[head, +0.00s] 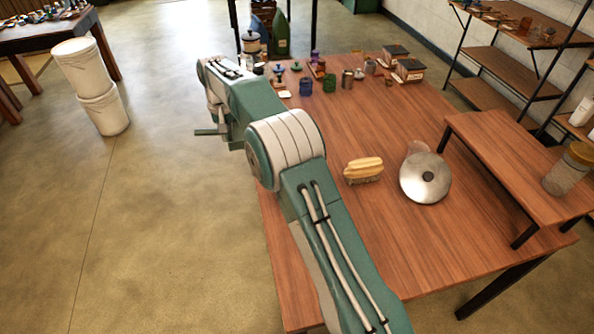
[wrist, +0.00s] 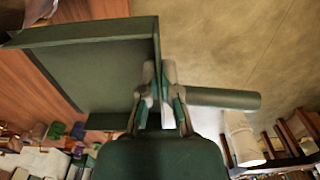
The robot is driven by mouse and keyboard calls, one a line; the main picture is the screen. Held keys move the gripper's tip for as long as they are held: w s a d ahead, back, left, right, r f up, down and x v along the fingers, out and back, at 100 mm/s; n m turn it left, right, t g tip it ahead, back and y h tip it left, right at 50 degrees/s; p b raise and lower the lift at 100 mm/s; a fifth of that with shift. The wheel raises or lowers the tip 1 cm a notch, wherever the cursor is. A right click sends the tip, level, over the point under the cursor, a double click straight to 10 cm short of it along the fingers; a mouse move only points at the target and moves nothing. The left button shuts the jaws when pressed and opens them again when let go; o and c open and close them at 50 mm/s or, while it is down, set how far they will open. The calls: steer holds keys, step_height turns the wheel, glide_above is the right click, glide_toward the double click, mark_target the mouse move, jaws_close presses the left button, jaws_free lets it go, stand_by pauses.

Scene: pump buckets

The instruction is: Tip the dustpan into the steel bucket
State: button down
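The dark green dustpan (wrist: 95,62) fills the upper left of the wrist view, with its handle (wrist: 225,98) running to the right. My gripper (wrist: 159,82) is shut on the dustpan near where the handle meets the pan. In the head view my arm reaches to the table's left edge, and a green bar, likely the handle (head: 206,132), sticks out left of it. The rest of the dustpan is hidden behind my arm there. I cannot make out a steel bucket in either view. I cannot tell whether the dustpan holds anything.
The wooden table (head: 400,255) carries a brush (head: 363,170), a round metal lid-like piece (head: 425,178) and several jars at the back. A low raised shelf (head: 520,165) is at right. Stacked white buckets (head: 103,112) stand at left. Open floor (head: 160,210) lies left of the table.

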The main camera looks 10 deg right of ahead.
steer(key=shift+r, duration=0.1)
steer(key=shift+r, duration=1.45)
